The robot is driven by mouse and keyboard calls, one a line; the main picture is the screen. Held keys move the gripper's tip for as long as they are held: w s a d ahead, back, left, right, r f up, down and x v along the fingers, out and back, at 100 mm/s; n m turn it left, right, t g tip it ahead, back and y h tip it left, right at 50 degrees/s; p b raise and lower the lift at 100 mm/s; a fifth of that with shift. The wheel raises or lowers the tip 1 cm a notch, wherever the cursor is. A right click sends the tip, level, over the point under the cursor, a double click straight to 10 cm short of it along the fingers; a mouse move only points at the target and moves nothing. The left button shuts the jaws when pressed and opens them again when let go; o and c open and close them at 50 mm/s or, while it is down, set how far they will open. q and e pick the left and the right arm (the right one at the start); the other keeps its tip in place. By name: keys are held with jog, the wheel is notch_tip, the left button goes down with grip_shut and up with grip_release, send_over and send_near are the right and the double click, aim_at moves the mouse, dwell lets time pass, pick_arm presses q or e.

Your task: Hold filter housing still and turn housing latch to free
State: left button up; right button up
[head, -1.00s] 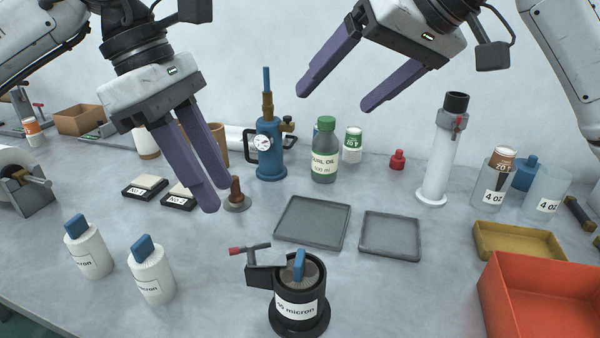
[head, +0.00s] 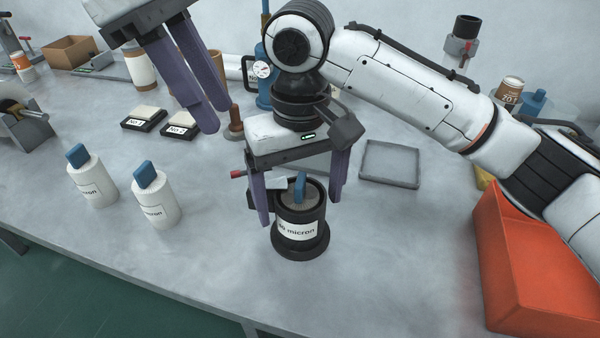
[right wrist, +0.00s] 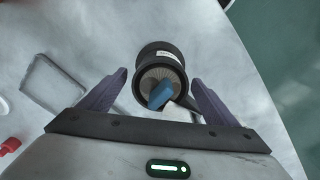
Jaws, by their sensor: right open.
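The filter housing (head: 300,250), a black cup with a white "micron" label, stands upright on the table. A filter with a blue tab (head: 300,189) sits inside it. The latch's red knob (head: 238,173) shows at the housing's left; much of the latch is hidden by my right gripper. My right gripper (head: 301,208) is open above the housing, one finger at each side; contact is unclear. In the right wrist view, the housing (right wrist: 158,55) lies between and beyond the fingers. My left gripper (head: 215,116) is open and empty, up and left of the housing.
Two white filter bottles (head: 157,203) (head: 95,180) stand at the left. A red-orange bin (head: 520,265) is at the right, under my right arm. A grey tray (head: 390,165) lies behind the housing. The table front is clear.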

jog(key=shift+f, duration=2.3)
jog(key=c, duration=1.5)
